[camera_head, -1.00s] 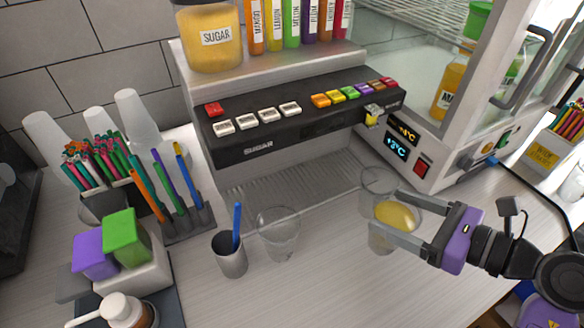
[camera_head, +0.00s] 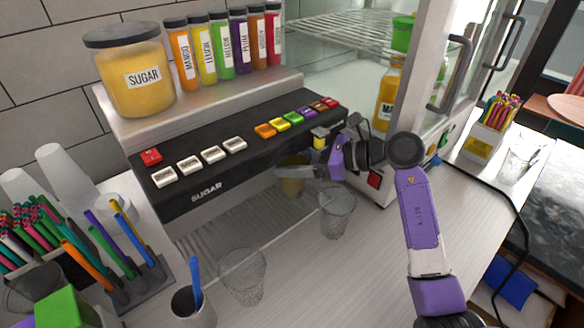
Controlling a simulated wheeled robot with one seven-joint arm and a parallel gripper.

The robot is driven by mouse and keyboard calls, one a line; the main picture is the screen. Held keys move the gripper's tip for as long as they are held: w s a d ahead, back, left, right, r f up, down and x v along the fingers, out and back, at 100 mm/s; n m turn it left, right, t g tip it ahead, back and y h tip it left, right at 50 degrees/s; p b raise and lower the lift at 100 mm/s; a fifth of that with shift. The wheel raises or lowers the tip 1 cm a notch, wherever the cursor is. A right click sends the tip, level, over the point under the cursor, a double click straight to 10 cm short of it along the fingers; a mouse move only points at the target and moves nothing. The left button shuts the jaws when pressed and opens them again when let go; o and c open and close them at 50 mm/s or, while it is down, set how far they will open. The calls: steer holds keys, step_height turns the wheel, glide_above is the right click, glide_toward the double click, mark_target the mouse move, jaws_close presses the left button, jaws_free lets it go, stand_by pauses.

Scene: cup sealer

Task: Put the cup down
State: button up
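The clear cup with yellow contents (camera_head: 292,186) is at the right end of the drip tray, below the black dispenser's front. My gripper (camera_head: 294,171) reaches in from the right with its fingers at this cup's upper part and appears shut on it. The fingers and the dispenser hide part of the cup, and I cannot tell whether its base touches the tray. An empty clear cup (camera_head: 337,213) stands on the counter just right of and nearer than the held cup.
Another clear cup (camera_head: 243,277) and a grey cup with a blue stick (camera_head: 192,306) stand at the front. The dispenser (camera_head: 235,150) with coloured buttons overhangs the ribbed drip tray (camera_head: 225,232). A glass-fronted cabinet stands at right. The counter's front middle is clear.

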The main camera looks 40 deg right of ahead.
steer(key=shift+w+d+f+b, duration=0.2)
steer(key=shift+f+b, duration=0.15)
steer(key=shift+f, duration=0.2)
steer(key=shift+w+d+f+b, duration=0.1)
steer(key=shift+w+f+b, duration=0.05)
steer(key=shift+f+b, duration=0.35)
steer(key=shift+w+d+f+b, duration=0.1)
steer(key=shift+w+f+b, duration=0.15)
steer(key=shift+f, duration=0.35)
steer(key=shift+f, duration=0.15)
steer(key=o, duration=2.1)
steer(key=shift+s+r, duration=0.15)
steer(key=shift+r, duration=0.05)
steer(key=v, duration=0.7)
steer(key=shift+p, duration=0.35)
